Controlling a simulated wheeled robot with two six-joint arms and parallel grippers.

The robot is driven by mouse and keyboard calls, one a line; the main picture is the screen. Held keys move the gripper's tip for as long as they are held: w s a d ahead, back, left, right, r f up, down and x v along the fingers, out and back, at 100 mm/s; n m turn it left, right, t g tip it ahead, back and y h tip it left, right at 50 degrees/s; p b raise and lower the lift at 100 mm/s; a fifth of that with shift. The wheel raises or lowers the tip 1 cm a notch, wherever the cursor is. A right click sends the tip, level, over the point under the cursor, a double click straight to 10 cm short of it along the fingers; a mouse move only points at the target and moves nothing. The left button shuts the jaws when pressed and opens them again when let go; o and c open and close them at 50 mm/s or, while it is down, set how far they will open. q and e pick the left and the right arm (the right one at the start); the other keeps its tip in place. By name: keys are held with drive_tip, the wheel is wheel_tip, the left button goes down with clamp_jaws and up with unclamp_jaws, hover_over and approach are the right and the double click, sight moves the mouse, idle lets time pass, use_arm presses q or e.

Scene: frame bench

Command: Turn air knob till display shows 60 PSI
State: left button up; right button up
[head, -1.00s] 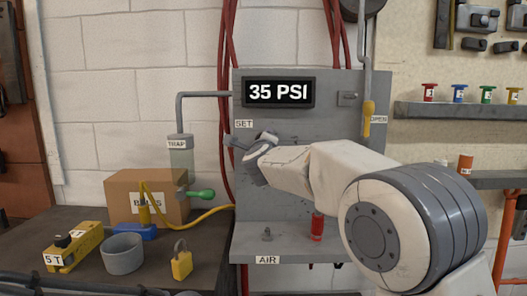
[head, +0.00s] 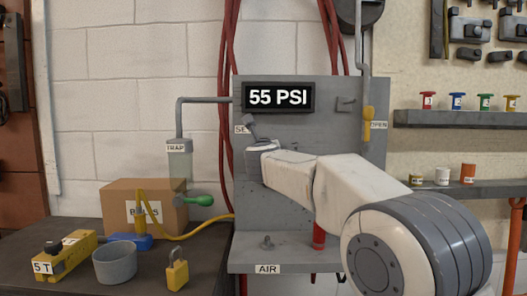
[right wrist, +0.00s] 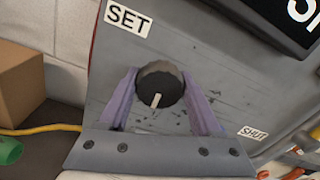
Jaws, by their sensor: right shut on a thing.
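The display (head: 279,97) on the grey panel (head: 300,215) reads 55 PSI in the head view. In the right wrist view, the dark round air knob (right wrist: 158,88) sits below the SET label (right wrist: 128,18), its white pointer mark toward the bottom of the picture. My right gripper (right wrist: 160,95) is shut on the knob, one finger on each side. In the head view my right gripper (head: 254,128) is at the panel below the display, and my arm hides the knob there. My left gripper is in neither view.
A bench at left holds a cardboard box (head: 142,205), a grey cup (head: 115,263), a yellow padlock (head: 176,270) and a yellow 5 T tool (head: 65,252). A yellow-handled lever (head: 367,123) is on the panel's right. Red hoses (head: 227,60) hang behind the panel.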

drive_tip(key=shift+f+m, duration=0.15)
drive_tip(key=shift+m, duration=0.25)
drive_tip(key=o, duration=1.4)
drive_tip(key=shift+c, duration=0.2)
drive_tip(key=s+b, duration=0.2)
drive_tip(key=s, duration=0.8)
drive_tip(key=shift+s+b, duration=0.25)
drive_tip(key=shift+b, duration=0.1)
